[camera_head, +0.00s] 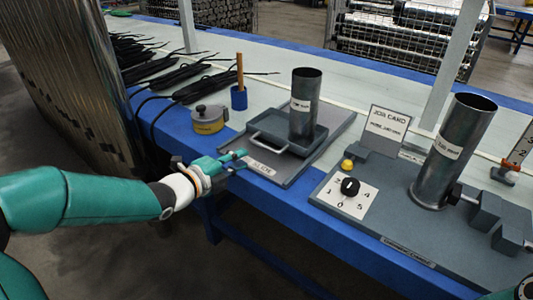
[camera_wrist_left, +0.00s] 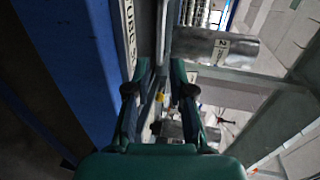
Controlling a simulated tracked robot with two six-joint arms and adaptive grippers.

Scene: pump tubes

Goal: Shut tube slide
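The tube slide is a grey tray (camera_head: 296,143) with a pale bar handle (camera_head: 268,142) at its near-left side. It sits on a grey base plate (camera_head: 313,158) marked SLIDE. A labelled metal tube (camera_head: 304,105) stands upright in the tray. My left gripper (camera_head: 241,159) is at the plate's near-left edge, short of the handle. In the left wrist view its fingers (camera_wrist_left: 162,90) are apart with nothing clearly between them. A labelled metal tube (camera_wrist_left: 215,46) shows beyond them. Only a bit of my right arm shows at the lower right; its gripper is out of view.
A yellow-and-grey round container (camera_head: 208,120) and a blue cup with a stick (camera_head: 239,96) stand left of the slide. To the right, a grey station (camera_head: 405,225) carries a black knob (camera_head: 350,187), a yellow button (camera_head: 347,165) and a tall tube (camera_head: 455,150). A job card (camera_head: 386,127) stands between.

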